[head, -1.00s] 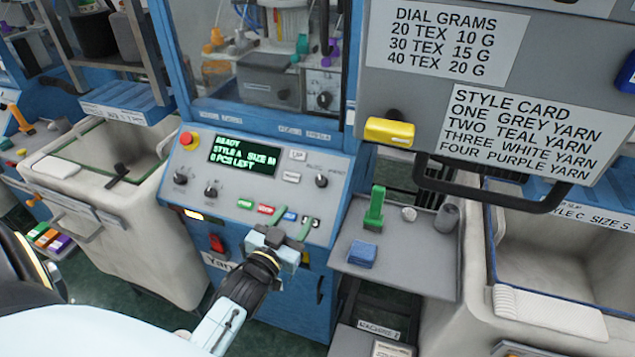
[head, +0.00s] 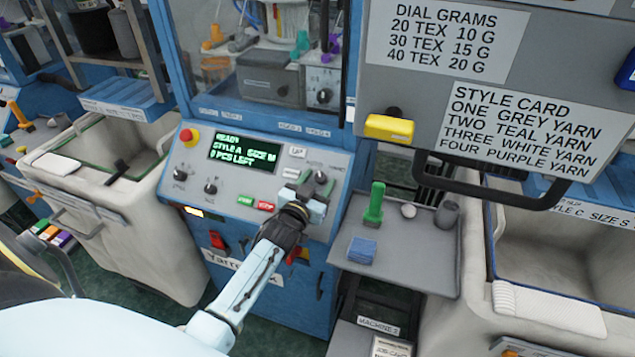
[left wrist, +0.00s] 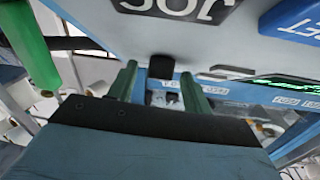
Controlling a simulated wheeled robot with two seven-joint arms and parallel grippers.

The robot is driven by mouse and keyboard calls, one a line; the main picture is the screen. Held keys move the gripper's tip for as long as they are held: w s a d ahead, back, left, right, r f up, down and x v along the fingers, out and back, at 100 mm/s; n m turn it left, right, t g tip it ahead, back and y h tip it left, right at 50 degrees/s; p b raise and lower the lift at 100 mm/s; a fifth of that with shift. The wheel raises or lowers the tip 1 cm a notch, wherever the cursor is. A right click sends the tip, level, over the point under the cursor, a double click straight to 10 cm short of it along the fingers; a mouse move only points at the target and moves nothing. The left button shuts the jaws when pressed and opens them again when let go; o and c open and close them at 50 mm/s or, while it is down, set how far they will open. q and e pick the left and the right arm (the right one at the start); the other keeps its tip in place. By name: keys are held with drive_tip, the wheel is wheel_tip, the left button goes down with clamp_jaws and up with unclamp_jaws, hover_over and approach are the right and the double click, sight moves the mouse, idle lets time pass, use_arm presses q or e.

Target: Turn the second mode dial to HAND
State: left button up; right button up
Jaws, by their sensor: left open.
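The mode dial (head: 321,177) is a small black knob at the upper right of the sloped grey machine panel (head: 215,195). My left gripper (head: 311,186) has come up to it from below and partly covers it and its lettering. In the left wrist view, a black knob (left wrist: 161,67) shows between the two green fingers (left wrist: 158,85), with space on both sides. The fingers are open and seem not to touch it. I cannot tell where the dial points. My right gripper is not in view.
The panel also has a red stop button (head: 187,136), a lit display (head: 244,153) and two other black knobs on the left. A grey side tray (head: 415,270) with a green upright handle (head: 374,203) stands right of the arm. A grey sign box overhangs at upper right.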

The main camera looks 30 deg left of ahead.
use_arm(q)
drive_tip(key=c, duration=1)
drive_tip(key=shift+m+h, duration=0.3)
drive_tip(key=shift+h, duration=0.1)
drive_tip(key=shift+a+r+m+h+p, duration=0.1)
drive_tip(key=shift+a+m+h+p, duration=0.15)
drive_tip(key=shift+m+h+p, duration=0.75)
drive_tip(key=m+h, duration=0.1)
drive_tip(key=m, duration=0.1)
drive_tip(key=m+h, duration=0.1)
drive_tip(key=shift+a+m+g+h, duration=0.2)
drive_tip(key=shift+m+g+h, duration=0.2)
drive_tip(key=m+h, duration=0.1)
drive_tip(key=m+g+h, duration=0.1)
drive_tip(key=m, duration=0.1)
drive_tip(key=m+g+h, duration=0.1)
drive_tip(key=shift+w+a+r+p, duration=0.1)
drive_tip(key=shift+a+p, duration=0.15)
drive_tip(key=shift+p, duration=0.1)
drive_tip(key=shift+w+a+r+m+g+h, duration=0.1)
drive_tip(key=shift+m+g+h, duration=0.6)
drive_tip(key=shift+m, duration=0.45)
drive_tip(key=shift+m+g+h, duration=0.5)
drive_tip(key=shift+m+g, duration=0.3)
drive_tip(key=shift+m, duration=0.35)
